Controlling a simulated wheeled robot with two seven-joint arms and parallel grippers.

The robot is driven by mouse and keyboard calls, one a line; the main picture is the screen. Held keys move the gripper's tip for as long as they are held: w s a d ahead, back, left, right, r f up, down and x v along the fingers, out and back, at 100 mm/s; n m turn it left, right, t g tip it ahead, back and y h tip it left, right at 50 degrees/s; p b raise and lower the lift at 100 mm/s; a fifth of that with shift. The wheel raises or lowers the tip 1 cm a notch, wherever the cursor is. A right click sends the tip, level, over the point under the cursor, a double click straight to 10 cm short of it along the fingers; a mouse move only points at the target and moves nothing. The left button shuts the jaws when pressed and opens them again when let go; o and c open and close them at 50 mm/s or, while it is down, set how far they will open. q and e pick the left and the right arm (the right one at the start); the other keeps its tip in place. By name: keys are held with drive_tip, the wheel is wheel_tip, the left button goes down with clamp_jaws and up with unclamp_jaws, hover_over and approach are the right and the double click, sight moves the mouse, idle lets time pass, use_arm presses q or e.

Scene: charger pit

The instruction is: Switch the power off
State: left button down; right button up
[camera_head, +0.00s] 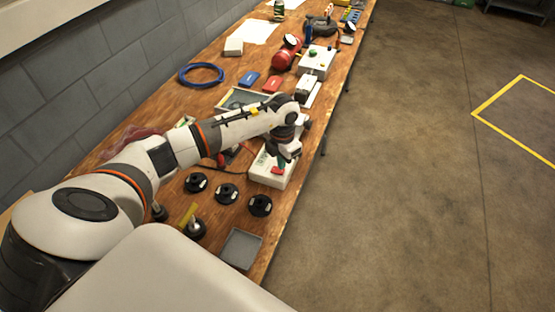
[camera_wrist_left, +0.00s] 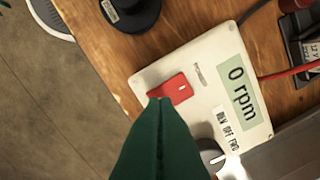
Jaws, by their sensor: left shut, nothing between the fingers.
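A white control box (camera_head: 266,176) sits on the bench near its right edge. The left wrist view shows its face (camera_wrist_left: 207,62) with a green display (camera_wrist_left: 242,91) reading 0 rpm, a red rocker switch (camera_wrist_left: 170,89), and a dark knob (camera_wrist_left: 210,151) beside a label whose words include OFF and FWD. The red switch also shows in the head view (camera_head: 277,170). My left gripper (camera_head: 281,160) is shut and empty, its green fingertips (camera_wrist_left: 160,101) at the red switch's edge. I cannot tell whether they touch it. The fingers cover part of the box. My right gripper is not in view.
Several black round pieces (camera_head: 227,193) and a grey tray (camera_head: 240,248) lie on the wooden bench (camera_head: 165,110) nearby. A red cable (camera_wrist_left: 290,72) runs beside the box. Farther back are a blue cable coil (camera_head: 201,75) and another white box (camera_head: 317,62). The floor at right is clear.

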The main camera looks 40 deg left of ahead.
sight(282, 171)
use_arm(q)
drive_tip(key=shift+f, duration=0.15)
drive_tip(key=shift+f+b, duration=0.75)
idle(0.6)
drive_tip(key=shift+r+p, duration=2.5)
drive_tip(key=shift+r, duration=1.05)
drive_tip(key=shift+f, duration=0.1)
